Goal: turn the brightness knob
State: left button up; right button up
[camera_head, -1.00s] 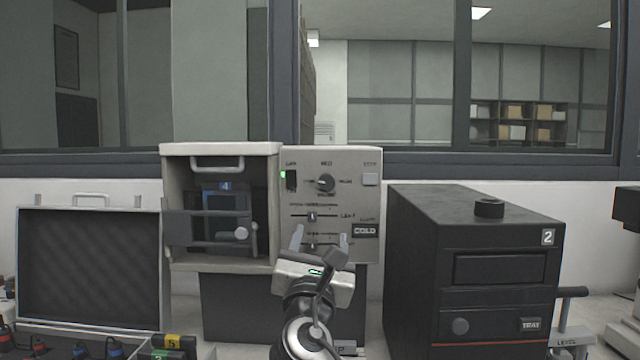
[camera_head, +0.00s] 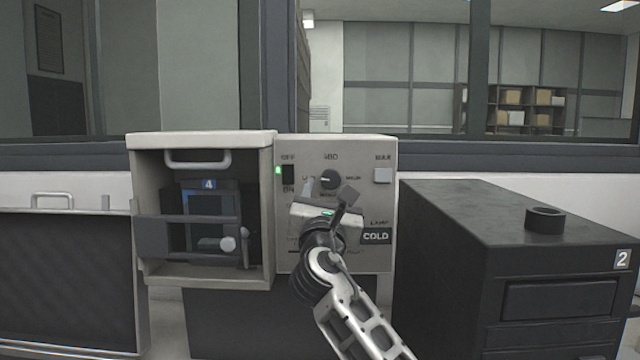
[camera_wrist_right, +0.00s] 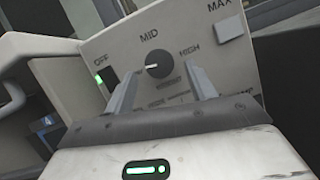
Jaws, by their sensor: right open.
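The round dark knob (camera_head: 331,179) sits on the upper middle of the grey control panel (camera_head: 385,215), with MID printed above it. In the right wrist view the knob (camera_wrist_right: 158,64) has a white pointer line turned left; HIGH is printed to its right, and the small label below it is hard to read. My right gripper (camera_head: 328,193) is open and empty in front of the panel, just below the knob. In the wrist view its two fingers (camera_wrist_right: 163,82) point at the panel, one on each side of the knob, apparently short of it. My left gripper is out of view.
A switch with a green light (camera_head: 278,170) is left of the knob and a square button (camera_head: 382,175) right. My gripper partly hides the lower panel, with its COLD display (camera_head: 376,236). An open chamber (camera_head: 150,265) stands left; a black box (camera_head: 440,270) stands right.

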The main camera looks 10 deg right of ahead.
jog(key=shift+x, duration=0.75)
jog(key=shift+w+d+r, duration=0.1)
jog(key=shift+w, duration=0.05)
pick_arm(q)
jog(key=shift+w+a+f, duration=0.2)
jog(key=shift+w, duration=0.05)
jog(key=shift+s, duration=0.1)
pick_arm(e)
jog(key=c, duration=1)
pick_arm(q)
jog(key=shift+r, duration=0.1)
